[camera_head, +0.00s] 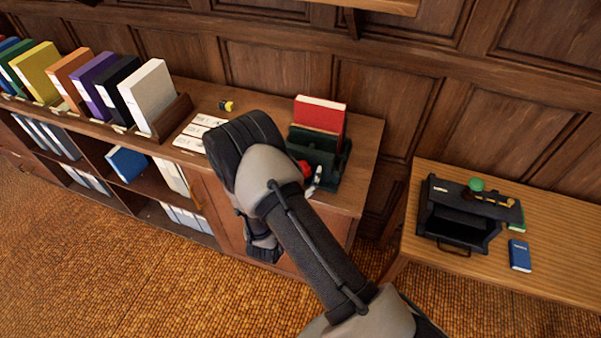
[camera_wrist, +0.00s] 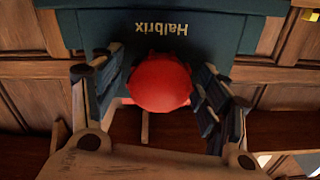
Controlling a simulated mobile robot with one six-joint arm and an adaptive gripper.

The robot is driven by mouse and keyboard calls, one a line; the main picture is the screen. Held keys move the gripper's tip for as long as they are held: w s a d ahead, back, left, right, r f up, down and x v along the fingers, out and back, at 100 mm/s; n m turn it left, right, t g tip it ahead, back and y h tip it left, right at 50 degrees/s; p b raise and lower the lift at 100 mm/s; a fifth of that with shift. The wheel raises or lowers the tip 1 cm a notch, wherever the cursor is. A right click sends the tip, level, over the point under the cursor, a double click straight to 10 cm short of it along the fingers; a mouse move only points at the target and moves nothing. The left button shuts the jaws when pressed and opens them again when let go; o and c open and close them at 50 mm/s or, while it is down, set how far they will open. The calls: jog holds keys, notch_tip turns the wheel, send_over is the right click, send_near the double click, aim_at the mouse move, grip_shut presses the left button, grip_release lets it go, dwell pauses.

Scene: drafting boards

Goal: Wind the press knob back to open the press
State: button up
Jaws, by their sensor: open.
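The press is a dark green body (camera_head: 327,160) at the right end of the wooden cabinet, with a red book (camera_head: 320,114) upright in it. In the wrist view its green front (camera_wrist: 200,35) carries the name "Halbrix" upside down. The round red knob (camera_wrist: 160,84) is at the centre of that view and shows partly beside my arm in the head view (camera_head: 305,168). My gripper (camera_wrist: 158,72) is open, with one finger on each side of the knob. Narrow gaps seem to remain at both sides; contact cannot be told. My arm hides part of the press in the head view.
White label cards (camera_head: 198,131) and a small yellow-and-black item (camera_head: 226,105) lie on the cabinet top. Coloured binders (camera_head: 97,80) stand at the left. A separate table (camera_head: 563,245) at the right holds a black box (camera_head: 462,215) and a blue book (camera_head: 519,255).

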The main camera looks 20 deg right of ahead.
jog(key=m+b, duration=0.1)
jog(key=m, duration=0.1)
jog(key=m+b, duration=0.4)
jog(key=shift+f+m, duration=0.3)
jog(key=shift+f, duration=0.1)
jog(key=m+b, duration=0.5)
jog(key=b, duration=0.1)
jog(key=shift+m+b, duration=0.8)
jog(key=shift+b, duration=0.05)
jog(key=shift+r+m+p, duration=0.3)
jog(key=shift+m+p, duration=0.15)
jog(key=shift+m, duration=0.75)
jog(key=shift+c, duration=0.5)
